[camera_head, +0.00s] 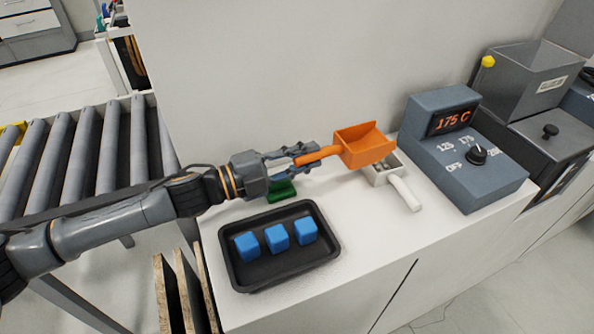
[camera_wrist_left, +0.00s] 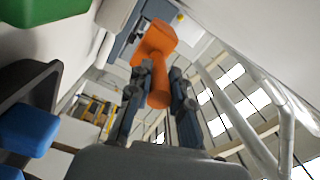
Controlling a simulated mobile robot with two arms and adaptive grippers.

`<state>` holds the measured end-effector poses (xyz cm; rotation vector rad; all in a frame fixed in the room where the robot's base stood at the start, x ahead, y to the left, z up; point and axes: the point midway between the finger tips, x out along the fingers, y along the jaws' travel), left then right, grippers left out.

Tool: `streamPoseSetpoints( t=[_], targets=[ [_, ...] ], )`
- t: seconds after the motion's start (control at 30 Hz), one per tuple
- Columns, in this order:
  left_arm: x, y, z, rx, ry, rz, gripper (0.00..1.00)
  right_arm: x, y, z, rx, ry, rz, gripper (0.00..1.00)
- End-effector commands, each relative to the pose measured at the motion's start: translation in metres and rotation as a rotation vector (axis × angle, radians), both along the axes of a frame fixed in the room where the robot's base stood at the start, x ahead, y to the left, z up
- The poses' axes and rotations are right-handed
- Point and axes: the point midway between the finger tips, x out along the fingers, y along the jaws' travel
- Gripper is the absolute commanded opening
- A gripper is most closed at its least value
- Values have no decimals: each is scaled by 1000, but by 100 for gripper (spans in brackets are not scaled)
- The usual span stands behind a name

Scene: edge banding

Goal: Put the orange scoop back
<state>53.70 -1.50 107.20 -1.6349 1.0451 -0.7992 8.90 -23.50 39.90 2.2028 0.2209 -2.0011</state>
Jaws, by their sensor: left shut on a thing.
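The orange scoop (camera_head: 366,146) is held by its handle in my left gripper (camera_head: 303,158), with its bowl pointing right. In the left wrist view the scoop (camera_wrist_left: 157,45) runs away from between the fingers of the left gripper (camera_wrist_left: 160,100). In the head view the bowl appears above and partly in front of a white scoop (camera_head: 398,186) on the counter; I cannot tell the exact height between them. A green object (camera_head: 282,192) sits on the counter below the gripper, partly hidden; it also shows in the left wrist view (camera_wrist_left: 40,28). My right gripper is not in view.
A black tray (camera_head: 288,279) with three blue blocks (camera_head: 277,238) lies at the counter's front left. A grey control box (camera_head: 468,150) reading 175 C stands at the right, beside a metal hopper (camera_head: 520,85). A roller conveyor (camera_head: 75,160) is at the left. White counter (camera_head: 375,250) is bare at the front.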

Motion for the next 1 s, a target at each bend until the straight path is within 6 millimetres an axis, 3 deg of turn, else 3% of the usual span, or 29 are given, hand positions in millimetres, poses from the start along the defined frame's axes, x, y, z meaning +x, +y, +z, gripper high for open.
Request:
streamPoseSetpoints(
  t=[0.27, 0.47, 1.0],
  targets=[
    [4, 18, -21, 0, 2, 2, 0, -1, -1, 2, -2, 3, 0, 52],
    [3, 16, -46, -2, 0, 0, 0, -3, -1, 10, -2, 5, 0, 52],
    [3, 15, -57, -3, 0, -1, 0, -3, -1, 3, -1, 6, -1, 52]
  ],
)
